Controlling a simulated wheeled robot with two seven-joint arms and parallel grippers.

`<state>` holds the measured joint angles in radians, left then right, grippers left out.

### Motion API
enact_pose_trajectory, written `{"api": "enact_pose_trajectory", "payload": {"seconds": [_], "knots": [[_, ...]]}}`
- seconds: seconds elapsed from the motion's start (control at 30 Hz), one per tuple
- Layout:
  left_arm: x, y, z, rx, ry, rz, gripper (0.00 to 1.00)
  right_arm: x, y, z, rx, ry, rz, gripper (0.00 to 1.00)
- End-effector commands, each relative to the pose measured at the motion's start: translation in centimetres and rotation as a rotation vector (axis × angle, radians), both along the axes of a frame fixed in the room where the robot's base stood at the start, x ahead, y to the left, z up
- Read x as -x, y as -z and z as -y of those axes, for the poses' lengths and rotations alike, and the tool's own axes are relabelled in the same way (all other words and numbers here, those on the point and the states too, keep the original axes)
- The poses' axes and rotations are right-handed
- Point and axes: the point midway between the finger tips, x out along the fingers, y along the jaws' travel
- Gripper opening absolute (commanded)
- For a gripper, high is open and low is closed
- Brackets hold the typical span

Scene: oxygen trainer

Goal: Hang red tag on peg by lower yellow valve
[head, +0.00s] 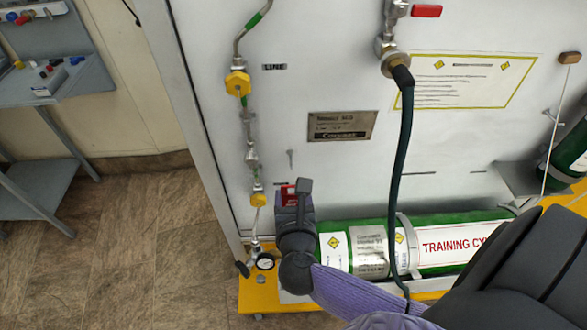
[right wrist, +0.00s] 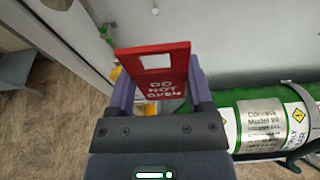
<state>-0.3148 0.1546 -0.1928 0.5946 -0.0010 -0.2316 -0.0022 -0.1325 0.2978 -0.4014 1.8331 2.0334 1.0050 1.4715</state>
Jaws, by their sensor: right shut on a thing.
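The red tag (head: 287,195) is between the fingers of my right gripper (head: 300,190), mostly hidden behind them in the head view. In the right wrist view the tag (right wrist: 152,62) shows white "DO NOT OPEN" lettering and a cut-out near its top edge. My right gripper (right wrist: 158,85) is shut on it. The lower yellow valve (head: 258,200) is on the pipe just left of the tag. A small grey peg (head: 290,158) stands out of the white panel, above the tag and apart from it. My left gripper is not in view.
A green training cylinder (head: 455,245) lies on a yellow base right of my gripper. A pressure gauge (head: 265,262) sits below the lower valve. An upper yellow valve (head: 238,83) and a dark hose (head: 400,170) are also on the panel. Panel space around the peg is clear.

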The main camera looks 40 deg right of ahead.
Motion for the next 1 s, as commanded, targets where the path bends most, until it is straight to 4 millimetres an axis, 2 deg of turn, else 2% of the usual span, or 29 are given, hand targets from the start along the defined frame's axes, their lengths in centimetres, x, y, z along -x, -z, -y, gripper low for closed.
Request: {"api": "enact_pose_trajectory", "payload": {"seconds": [0.7,1.0], "knots": [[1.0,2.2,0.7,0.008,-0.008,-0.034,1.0,-5.2,0.6,3.2,0.003,0.0,0.001,0.12],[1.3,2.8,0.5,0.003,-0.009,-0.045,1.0,-6.5,1.4,4.0,-0.001,0.002,-0.001,0.12]]}}
